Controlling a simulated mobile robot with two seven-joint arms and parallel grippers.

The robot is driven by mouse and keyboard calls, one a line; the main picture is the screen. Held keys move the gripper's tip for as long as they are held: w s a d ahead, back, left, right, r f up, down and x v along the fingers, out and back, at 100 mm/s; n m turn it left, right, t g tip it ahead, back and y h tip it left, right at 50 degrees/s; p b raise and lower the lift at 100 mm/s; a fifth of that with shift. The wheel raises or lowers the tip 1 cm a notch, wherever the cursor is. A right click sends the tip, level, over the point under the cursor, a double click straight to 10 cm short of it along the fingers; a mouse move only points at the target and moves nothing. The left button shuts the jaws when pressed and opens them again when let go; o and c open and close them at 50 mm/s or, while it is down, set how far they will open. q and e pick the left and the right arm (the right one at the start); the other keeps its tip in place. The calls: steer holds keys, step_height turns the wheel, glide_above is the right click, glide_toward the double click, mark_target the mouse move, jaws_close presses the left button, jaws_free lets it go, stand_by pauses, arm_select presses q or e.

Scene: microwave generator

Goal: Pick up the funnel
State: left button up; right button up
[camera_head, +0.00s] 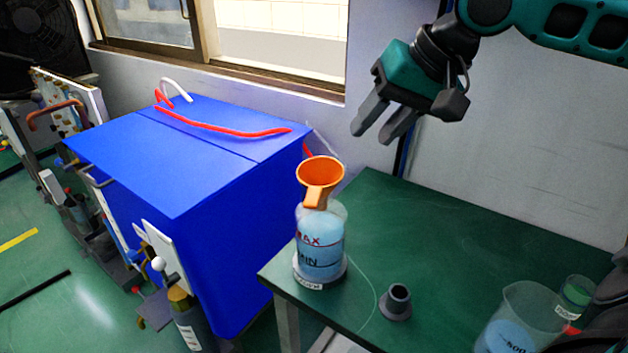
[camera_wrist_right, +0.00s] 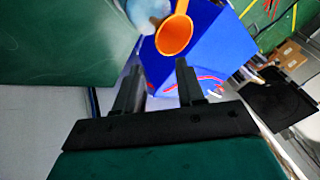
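The orange funnel (camera_head: 320,178) sits upright in the mouth of a clear bottle (camera_head: 320,240) holding blue liquid, at the table's left corner. In the right wrist view the funnel (camera_wrist_right: 174,34) shows at the top, beyond the fingertips. My right gripper (camera_head: 372,128) is open and empty, above and to the right of the funnel, well apart from it. Its two fingers (camera_wrist_right: 158,78) also show spread in the right wrist view. The funnel's spout inside the bottle is hard to make out. My left gripper is not in view.
The green table (camera_head: 470,235) has free room behind and right of the bottle. A small dark funnel-shaped piece (camera_head: 397,302) and a beaker of blue liquid (camera_head: 515,325) stand near its front. A blue box (camera_head: 200,160) with red and white cables is left of the table.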

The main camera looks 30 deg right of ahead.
mark_target(339, 174)
steer(key=shift+s+b+x, duration=0.15)
steer(key=shift+b+x, duration=0.7)
steer(key=shift+x, duration=1.8)
steer(key=shift+s+b+x, duration=0.15)
steer(key=shift+b+x, duration=0.65)
steer(key=shift+x, duration=2.55)
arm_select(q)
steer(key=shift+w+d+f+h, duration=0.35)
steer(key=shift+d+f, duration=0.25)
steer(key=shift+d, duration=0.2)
arm_select(e)
steer(key=shift+c, duration=0.5)
steer(key=c, duration=0.6)
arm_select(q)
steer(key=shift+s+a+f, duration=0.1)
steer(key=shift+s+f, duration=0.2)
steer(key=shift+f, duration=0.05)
arm_select(e)
jaws_close()
